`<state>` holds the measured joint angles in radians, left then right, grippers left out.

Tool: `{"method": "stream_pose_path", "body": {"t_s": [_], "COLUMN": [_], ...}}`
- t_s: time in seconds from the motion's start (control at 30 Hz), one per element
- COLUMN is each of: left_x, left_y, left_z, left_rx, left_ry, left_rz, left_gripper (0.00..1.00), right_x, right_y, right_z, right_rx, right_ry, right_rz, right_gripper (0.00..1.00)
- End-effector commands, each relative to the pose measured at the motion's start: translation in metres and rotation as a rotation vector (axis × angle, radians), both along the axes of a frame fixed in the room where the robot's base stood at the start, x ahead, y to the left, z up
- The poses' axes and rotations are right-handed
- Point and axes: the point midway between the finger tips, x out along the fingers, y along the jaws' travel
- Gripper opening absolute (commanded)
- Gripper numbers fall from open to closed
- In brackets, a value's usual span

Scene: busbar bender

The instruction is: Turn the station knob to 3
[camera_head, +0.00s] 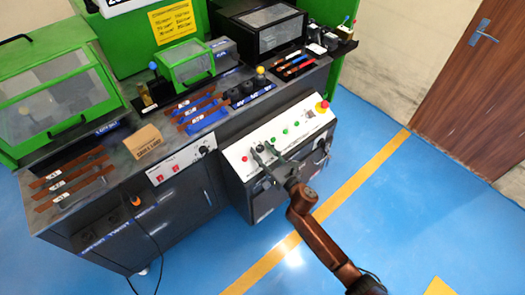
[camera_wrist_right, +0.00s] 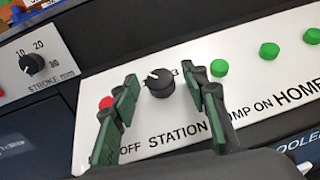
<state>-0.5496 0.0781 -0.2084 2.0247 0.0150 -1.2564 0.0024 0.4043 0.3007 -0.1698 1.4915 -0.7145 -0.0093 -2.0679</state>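The black station knob (camera_wrist_right: 160,84) sits on the white panel above the word STATION in the right wrist view. Its white mark points to the upper left. A printed 3 shows to the upper right of the knob, partly hidden by a finger; other numbers are hidden. My right gripper (camera_wrist_right: 164,86) is open, with one green-padded finger on each side of the knob. Gaps show between the fingers and the knob, and I cannot tell how far the tips are above the panel. In the head view, my right gripper (camera_head: 265,157) is over the panel's left part. My left gripper is not in view.
A red button (camera_wrist_right: 106,102) is close to the left finger. Green buttons (camera_wrist_right: 219,68) lie to the right. A separate stroke knob (camera_wrist_right: 32,64) is at far left. A red emergency button (camera_head: 322,106) stands at the panel's right end. Blue floor in front is clear.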

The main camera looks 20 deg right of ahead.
Motion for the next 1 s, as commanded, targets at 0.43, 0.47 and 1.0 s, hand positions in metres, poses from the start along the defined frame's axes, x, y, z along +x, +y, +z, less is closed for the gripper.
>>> {"method": "stream_pose_path", "body": {"t_s": [0.43, 0.47, 1.0], "left_x": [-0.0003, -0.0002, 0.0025], "left_y": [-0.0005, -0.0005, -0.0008], "left_z": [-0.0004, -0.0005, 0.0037], "left_rx": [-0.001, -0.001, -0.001], "left_ry": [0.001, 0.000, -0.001], "left_rz": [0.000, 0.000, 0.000], "left_gripper": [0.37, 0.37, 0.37], "right_x": [-0.0002, -0.0003, -0.0008], "right_y": [-0.0003, -0.0003, 0.0025], "right_z": [-0.0003, -0.0003, -0.0019], "right_rx": [0.000, 0.000, 0.041], "right_ry": [0.000, 0.000, 0.016], "right_rz": [0.000, 0.000, -0.081], "right_gripper": [0.10, 0.08, 0.00]}}
